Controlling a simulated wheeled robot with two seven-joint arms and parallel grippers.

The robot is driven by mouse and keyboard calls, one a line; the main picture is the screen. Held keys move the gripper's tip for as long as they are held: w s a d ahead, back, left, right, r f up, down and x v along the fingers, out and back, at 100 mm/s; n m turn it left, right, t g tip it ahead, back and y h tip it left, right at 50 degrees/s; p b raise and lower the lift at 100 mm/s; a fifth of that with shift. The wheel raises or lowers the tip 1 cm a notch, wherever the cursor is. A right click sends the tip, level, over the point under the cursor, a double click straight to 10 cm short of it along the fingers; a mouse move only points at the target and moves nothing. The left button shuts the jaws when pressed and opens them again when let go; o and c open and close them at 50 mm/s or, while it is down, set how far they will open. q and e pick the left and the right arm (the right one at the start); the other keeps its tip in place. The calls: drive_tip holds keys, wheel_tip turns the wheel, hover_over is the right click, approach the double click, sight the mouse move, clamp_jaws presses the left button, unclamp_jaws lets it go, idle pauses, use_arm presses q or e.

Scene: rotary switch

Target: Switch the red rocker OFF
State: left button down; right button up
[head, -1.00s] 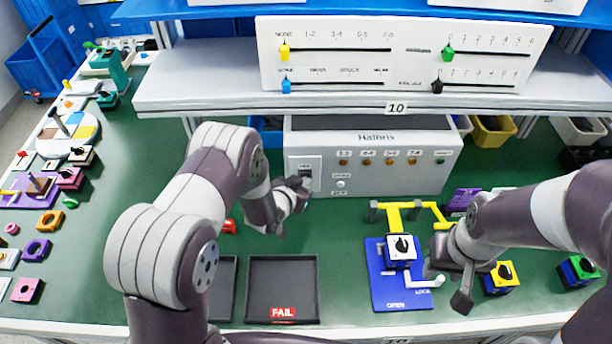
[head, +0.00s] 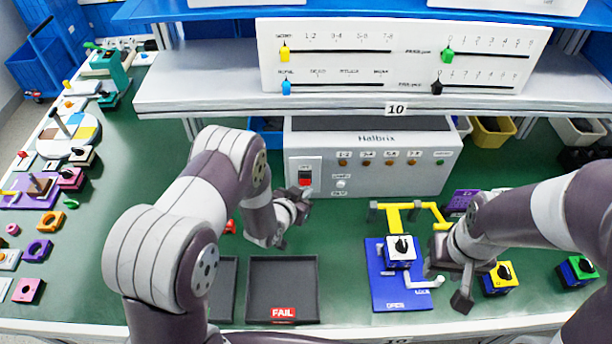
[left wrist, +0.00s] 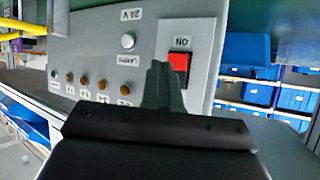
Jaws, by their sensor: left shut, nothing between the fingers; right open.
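The red rocker (head: 305,178) sits in a white plate at the left of the grey Halbrix box's front. In the left wrist view the rocker (left wrist: 179,66) shows bright red with a dark part, beside an upside-down label that seems to read ON. My left gripper (head: 299,196) is shut and empty, just below and in front of the rocker. In the left wrist view its fingertips (left wrist: 160,70) are beside the rocker and overlap its edge; I cannot tell whether they touch. My right gripper (head: 446,282) is open, by the blue fixture.
The Halbrix box (head: 375,175) has several amber buttons and a silver toggle (head: 340,184). A black FAIL tray (head: 283,280) lies in front. A blue fixture (head: 385,288) with a white switch block stands near my right gripper. A shelf (head: 220,85) overhangs the box.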

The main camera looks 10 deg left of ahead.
use_arm(q)
drive_tip(key=shift+s+d+f, duration=0.1)
drive_tip(key=shift+s+d, duration=0.1)
drive_tip(key=shift+s, duration=0.7)
drive_tip(key=shift+s+d+f, duration=0.1)
drive_tip(key=shift+s+d, duration=0.05)
drive_tip(key=shift+s, duration=0.75)
drive_tip(key=s+f+g, duration=0.1)
drive_tip(key=s+f, duration=0.1)
drive_tip(key=s+a+f+g+y, duration=0.1)
drive_tip(key=s+f+g, duration=0.1)
drive_tip(key=shift+s+a+f, duration=0.15)
drive_tip(key=shift+f, duration=0.1)
drive_tip(key=s+g, duration=0.1)
drive_tip(key=s+a+g, duration=0.1)
drive_tip(key=s+n+g+y, duration=0.1)
drive_tip(key=shift+s+a, duration=0.4)
drive_tip(key=s+a+r+n+g, duration=0.1)
drive_tip(key=s+r, duration=0.4)
drive_tip(key=r, duration=0.5)
drive_tip(key=s+a+r+n+g+y, duration=0.1)
drive_tip(key=s+a+r+n+g, duration=0.1)
drive_tip(key=s+r, duration=0.4)
wheel_tip(320, 180, up, 5)
drive_tip(key=shift+a+f+g+y, duration=0.15)
drive_tip(key=shift+a+g+y, duration=0.15)
drive_tip(key=shift+a+g, duration=0.4)
